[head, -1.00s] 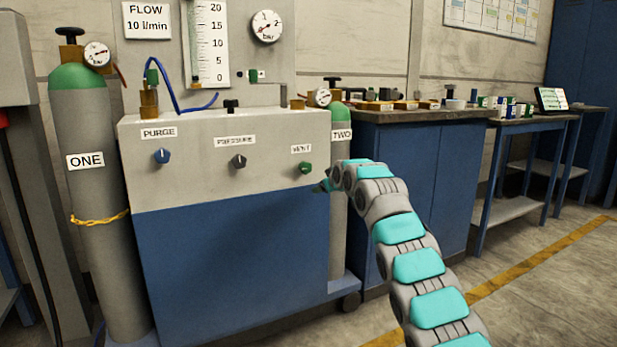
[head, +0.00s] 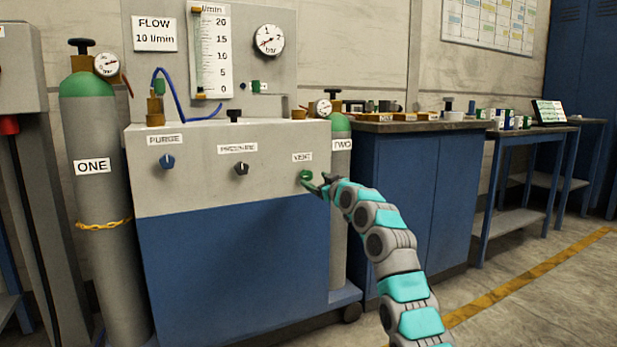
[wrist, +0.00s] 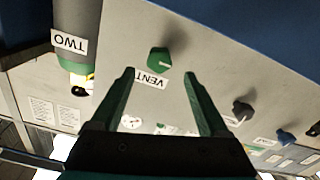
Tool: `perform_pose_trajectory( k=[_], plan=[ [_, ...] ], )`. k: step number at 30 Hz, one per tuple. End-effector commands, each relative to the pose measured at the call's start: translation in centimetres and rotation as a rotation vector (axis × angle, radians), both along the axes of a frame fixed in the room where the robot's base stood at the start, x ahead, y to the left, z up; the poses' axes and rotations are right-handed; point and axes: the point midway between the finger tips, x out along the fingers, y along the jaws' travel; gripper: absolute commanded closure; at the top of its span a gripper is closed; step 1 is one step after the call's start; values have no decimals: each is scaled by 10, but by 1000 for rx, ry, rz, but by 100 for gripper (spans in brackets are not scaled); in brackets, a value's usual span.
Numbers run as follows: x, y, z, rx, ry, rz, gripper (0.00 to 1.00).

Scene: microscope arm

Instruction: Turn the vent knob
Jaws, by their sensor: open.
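The vent knob is green and round with a pale mark; it shows in the wrist view (wrist: 159,58) and, partly covered, in the head view (head: 304,176). It sits on the cabinet's grey panel, at the right end of the knob row. The VENT label (wrist: 150,80) appears upside down in the wrist view, between my fingers. My gripper (wrist: 160,73) is open and empty, with one green finger towards each side of the knob. The knob shows just beyond the fingertips, and I see no contact. In the head view my gripper (head: 313,184) is at the knob's lower right.
The dark pressure knob (head: 241,168) and blue purge knob (head: 167,161) sit further left on the panel. Cylinder ONE (head: 92,205) stands left of the cabinet, cylinder TWO (head: 340,160) behind its right side. A blue workbench (head: 410,200) is to the right.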

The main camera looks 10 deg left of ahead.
Motion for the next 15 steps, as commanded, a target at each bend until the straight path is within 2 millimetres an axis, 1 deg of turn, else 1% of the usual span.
perform_pose_trajectory(
  k=[4, 10, 15],
  plan=[
    [11, 10, 1, 1, 5, 1, 22],
    [27, 19, 2, -1, 4, -1, 22],
    [33, 25, 0, -6, 2, 2, 22]
  ],
)
